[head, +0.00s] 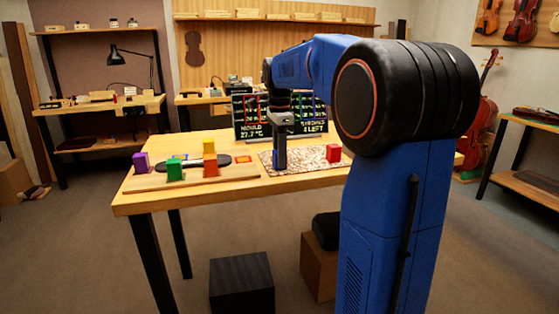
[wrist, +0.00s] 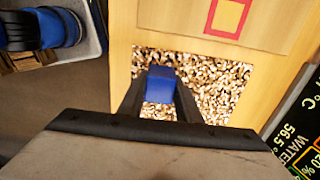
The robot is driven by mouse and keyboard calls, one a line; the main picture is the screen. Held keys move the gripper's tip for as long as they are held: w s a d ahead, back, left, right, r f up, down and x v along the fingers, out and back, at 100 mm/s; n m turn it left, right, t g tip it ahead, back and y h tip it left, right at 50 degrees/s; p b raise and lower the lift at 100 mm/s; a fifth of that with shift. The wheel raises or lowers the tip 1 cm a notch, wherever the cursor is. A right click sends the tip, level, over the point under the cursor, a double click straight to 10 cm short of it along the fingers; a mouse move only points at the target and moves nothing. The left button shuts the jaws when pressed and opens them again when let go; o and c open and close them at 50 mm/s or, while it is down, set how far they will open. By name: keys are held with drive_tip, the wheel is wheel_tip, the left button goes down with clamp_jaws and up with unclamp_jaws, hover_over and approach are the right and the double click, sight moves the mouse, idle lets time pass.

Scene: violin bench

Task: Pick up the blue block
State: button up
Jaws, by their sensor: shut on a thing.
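My gripper (head: 280,165) points down over the speckled mat (head: 310,152) on the wooden bench. In the wrist view the blue block (wrist: 160,86) sits between the two dark fingers of my gripper (wrist: 160,100), which is shut on it. The speckled mat (wrist: 220,85) shows around and beneath the block there. In the head view the block is hard to tell apart from the fingers. I cannot tell whether it touches the mat.
A red block (head: 333,153) stands on the mat, right of my gripper. Purple (head: 141,162), green (head: 174,170) and orange (head: 210,158) blocks stand at the left, near a red square outline (head: 243,159). A dark display panel (head: 247,130) stands behind the mat.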

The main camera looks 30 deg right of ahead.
drive_tip(key=shift+r, duration=0.1)
wheel_tip(320, 180, up, 10)
drive_tip(key=shift+f, duration=0.15)
idle(0.4)
